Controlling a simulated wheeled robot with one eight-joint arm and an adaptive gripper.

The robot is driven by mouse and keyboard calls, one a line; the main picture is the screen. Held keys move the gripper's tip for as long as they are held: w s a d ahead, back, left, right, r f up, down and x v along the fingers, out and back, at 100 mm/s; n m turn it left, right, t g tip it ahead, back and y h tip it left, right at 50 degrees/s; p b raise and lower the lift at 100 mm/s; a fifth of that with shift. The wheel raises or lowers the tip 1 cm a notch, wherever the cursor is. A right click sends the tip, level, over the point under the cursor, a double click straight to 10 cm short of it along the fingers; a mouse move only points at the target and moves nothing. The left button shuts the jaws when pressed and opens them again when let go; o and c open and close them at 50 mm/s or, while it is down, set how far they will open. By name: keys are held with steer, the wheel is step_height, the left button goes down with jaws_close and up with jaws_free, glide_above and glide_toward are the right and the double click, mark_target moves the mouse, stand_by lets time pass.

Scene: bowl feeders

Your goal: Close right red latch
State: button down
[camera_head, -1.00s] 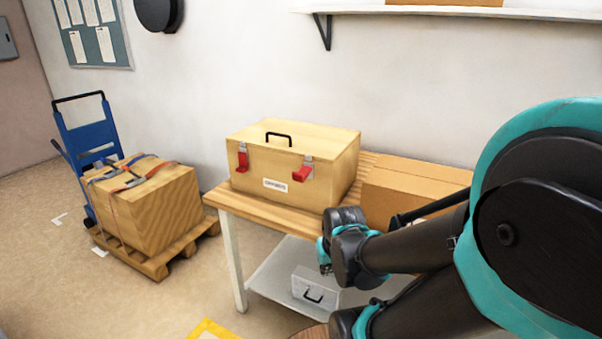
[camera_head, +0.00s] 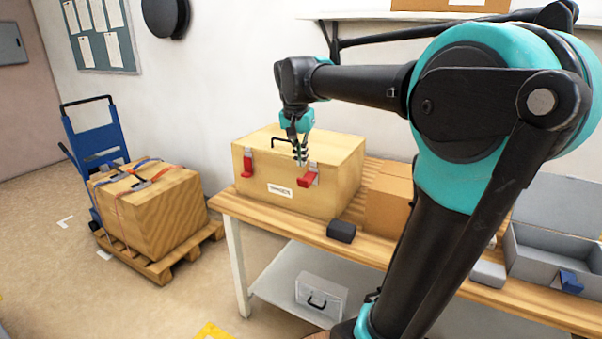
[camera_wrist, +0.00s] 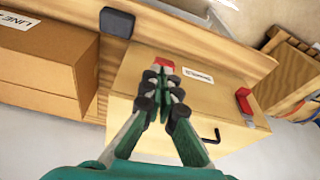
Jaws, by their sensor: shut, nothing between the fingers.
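A light wooden box (camera_head: 324,197) with a black top handle (camera_head: 281,141) and a white front label stands on the table. Its right red latch (camera_head: 307,178) sticks out from the front face at an angle. The left red latch (camera_head: 247,164) hangs down flat. My gripper (camera_head: 301,157) is shut and empty, pointing down at the box's front top edge, just above the right latch. In the wrist view the right latch (camera_wrist: 164,62) shows just beyond my fingertips (camera_wrist: 165,82), which partly cover it. I cannot tell whether they touch. The left latch (camera_wrist: 244,101) is clear there.
A cardboard box (camera_head: 386,199) stands right of the wooden box, with a small dark block (camera_head: 341,231) in front. An open grey case (camera_head: 547,250) sits at the table's right end. A strapped crate (camera_head: 150,210) on a pallet is at left. A wall shelf is above.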

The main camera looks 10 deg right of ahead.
step_height(320, 180, up, 7)
steer(key=m, duration=0.1)
glide_above(302, 180)
steer(key=s+a, duration=0.3)
steer(key=shift+d+f, duration=0.15)
steer(key=shift+f, duration=0.05)
steer(key=shift+f, duration=0.1)
steer(key=x, duration=1.4)
steer(key=shift+s+d, duration=0.15)
steer(key=shift+d, duration=0.15)
steer(key=shift+s+a+f+t+h, duration=0.2)
steer(key=shift+f+t+h, duration=0.2)
steer(key=shift+h, duration=0.2)
steer(key=shift+s+a+f+t+h, duration=0.1)
steer(key=shift+s+f+t+h, duration=0.05)
steer(key=shift+f+t+h, duration=0.3)
step_height(302, 180, down, 7)
steer(key=t+h, duration=0.4)
steer(key=t, duration=0.1)
steer(key=shift+w+d+r, duration=0.2)
steer(key=shift+w+d, duration=0.05)
steer(key=shift+r+t, duration=0.15)
steer(key=shift+t, duration=0.1)
